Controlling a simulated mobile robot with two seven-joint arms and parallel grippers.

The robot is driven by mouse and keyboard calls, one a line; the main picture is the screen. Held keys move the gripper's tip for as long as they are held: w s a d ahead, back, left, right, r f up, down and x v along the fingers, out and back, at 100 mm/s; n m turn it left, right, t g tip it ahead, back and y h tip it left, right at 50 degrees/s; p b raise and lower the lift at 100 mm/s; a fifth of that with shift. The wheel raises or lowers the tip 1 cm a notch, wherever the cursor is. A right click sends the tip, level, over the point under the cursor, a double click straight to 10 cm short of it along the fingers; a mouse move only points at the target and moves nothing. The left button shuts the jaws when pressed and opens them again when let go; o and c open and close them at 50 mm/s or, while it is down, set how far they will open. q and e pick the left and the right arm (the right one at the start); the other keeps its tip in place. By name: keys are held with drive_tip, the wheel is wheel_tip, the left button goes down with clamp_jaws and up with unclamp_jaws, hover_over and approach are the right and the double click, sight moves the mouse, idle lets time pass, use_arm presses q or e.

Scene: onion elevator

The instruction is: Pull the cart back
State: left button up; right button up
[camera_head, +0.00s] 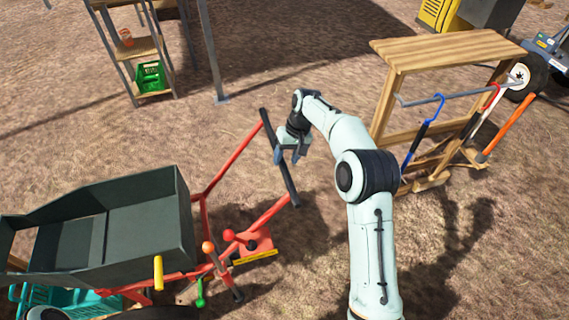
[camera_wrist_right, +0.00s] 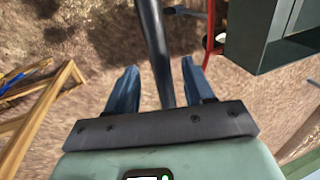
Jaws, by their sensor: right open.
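The cart has a dark green box (camera_head: 110,232) on a red frame (camera_head: 236,160) with a black handle bar (camera_head: 270,136) at its right end. My right gripper (camera_head: 291,152) is at the middle of the handle bar. In the right wrist view, my right gripper (camera_wrist_right: 158,68) is open, and its two blue fingers lie on either side of the black handle bar (camera_wrist_right: 153,40). I cannot tell whether they touch it. The cart's box (camera_wrist_right: 250,35) also shows there at upper right. My left gripper is not in view.
A wooden rack (camera_head: 448,48) with hanging tools stands to the right. A shelf (camera_head: 128,48) with a green crate (camera_head: 151,77) stands at upper left, next to a metal post (camera_head: 209,50). Teal crates (camera_head: 62,298) are at lower left. Open dirt ground lies between shelf and rack.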

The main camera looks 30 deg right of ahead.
drive_tip(key=shift+x, duration=1.25)
drive_tip(key=shift+w, duration=0.1)
clamp_jaws()
